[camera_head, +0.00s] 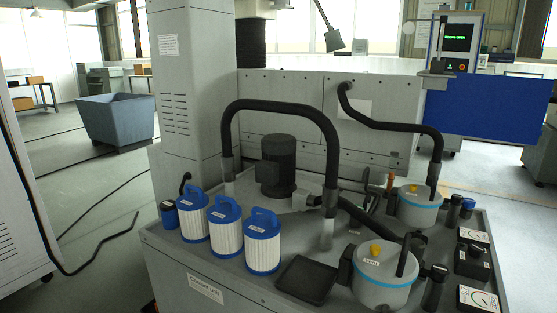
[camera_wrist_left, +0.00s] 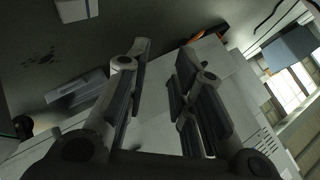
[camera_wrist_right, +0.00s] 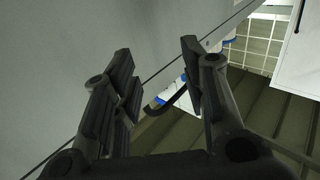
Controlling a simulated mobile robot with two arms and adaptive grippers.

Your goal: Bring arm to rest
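My left gripper (camera_wrist_left: 160,85) shows in the left wrist view with its two fingers apart and nothing between them. My right gripper (camera_wrist_right: 160,75) shows in the right wrist view, also with its fingers apart and empty. Neither gripper nor either arm shows in the head view. Behind the left fingers is a pale cabinet-like surface. Behind the right fingers is a grey panel, with small blue parts and a dark curved hose beyond the fingertips.
In the head view a machine unit carries several blue-and-white filter cartridges (camera_head: 228,228), a dark motor (camera_head: 278,165), a front canister (camera_head: 384,277) and a rear canister (camera_head: 417,208). A black tray (camera_head: 306,279) lies at its front. A blue-grey bin (camera_head: 116,118) stands on the floor at left.

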